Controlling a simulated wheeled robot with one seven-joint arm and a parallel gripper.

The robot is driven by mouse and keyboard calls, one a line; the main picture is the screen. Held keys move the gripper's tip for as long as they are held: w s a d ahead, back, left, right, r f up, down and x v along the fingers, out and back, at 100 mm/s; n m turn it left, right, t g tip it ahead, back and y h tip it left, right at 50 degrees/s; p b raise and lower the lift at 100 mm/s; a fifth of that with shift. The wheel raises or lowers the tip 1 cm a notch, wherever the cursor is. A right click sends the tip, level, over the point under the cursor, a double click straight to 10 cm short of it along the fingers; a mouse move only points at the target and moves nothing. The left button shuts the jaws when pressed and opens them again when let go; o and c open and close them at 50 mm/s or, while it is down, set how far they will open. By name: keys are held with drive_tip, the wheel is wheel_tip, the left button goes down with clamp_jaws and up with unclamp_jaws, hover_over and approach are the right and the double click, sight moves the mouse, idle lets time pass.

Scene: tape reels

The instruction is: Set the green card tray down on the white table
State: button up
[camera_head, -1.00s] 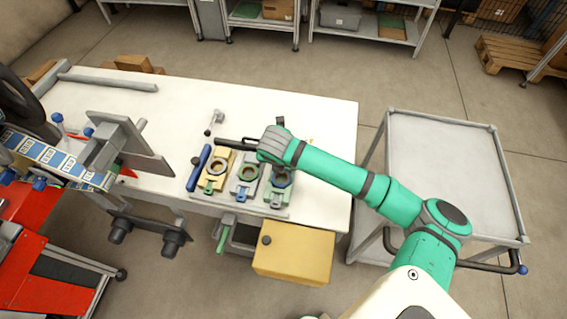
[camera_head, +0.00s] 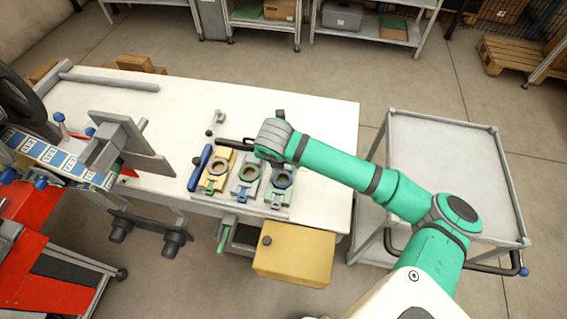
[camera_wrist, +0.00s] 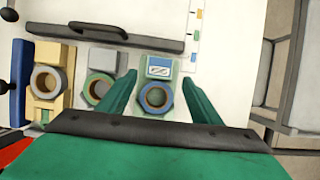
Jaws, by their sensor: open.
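The green card tray (camera_head: 278,194) is at the right end of a row of three similar trays on the white table (camera_head: 325,125). In the wrist view the green card tray (camera_wrist: 178,68) has a blue-and-white card at its far end and a blue-rimmed ring nearer to me. My gripper (camera_wrist: 160,78) is open, its two green fingers apart on either side of this tray in the picture. Nothing is seen clamped between them. In the head view my gripper (camera_head: 268,152) is above and behind the row, and its fingertips are hard to make out.
A grey tray (camera_head: 246,178) and a yellow tray (camera_head: 215,172) stand left of the green one, with a blue-handled tool (camera_head: 201,167) beside them. A dark bar handle (camera_wrist: 100,35) lies behind. The table's right side is clear. A grey cart (camera_head: 440,150) stands to the right.

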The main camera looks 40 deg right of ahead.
drive_tip(key=v, duration=0.7)
idle(0.5)
